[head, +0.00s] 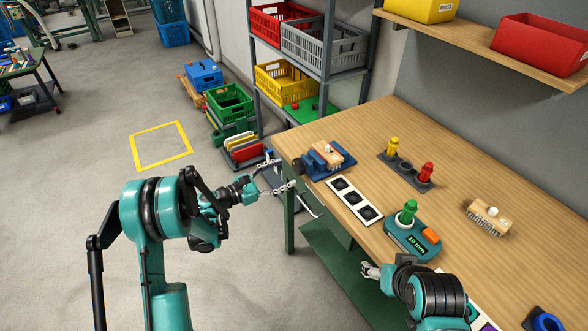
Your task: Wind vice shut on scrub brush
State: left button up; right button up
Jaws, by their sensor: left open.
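The blue vice (314,168) is mounted at the near left corner of the wooden bench. A scrub brush (328,151) with a wooden back and a pale knob sits in it; I cannot tell whether the jaws touch it. My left gripper (283,174) is open beside the bench's left edge, just left of the vice, its fingers spread around the vice's handle end, with contact unclear. My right gripper (370,270) is low at the bench's front edge, too small to tell open or shut.
A second brush (488,217) lies on the right of the bench (460,150). A strip of black squares (354,201), a teal gauge box (412,238) with a green peg, and a holder with yellow and red pegs (405,168) stand between. Crate shelves (310,50) rise behind.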

aim_at(295, 168)
pick_arm(q)
jog(key=b+x, duration=0.1)
jog(key=x, duration=0.4)
jog(key=shift+w+d, duration=0.15)
jog(key=shift+d, duration=0.1)
jog(key=c, duration=1.2)
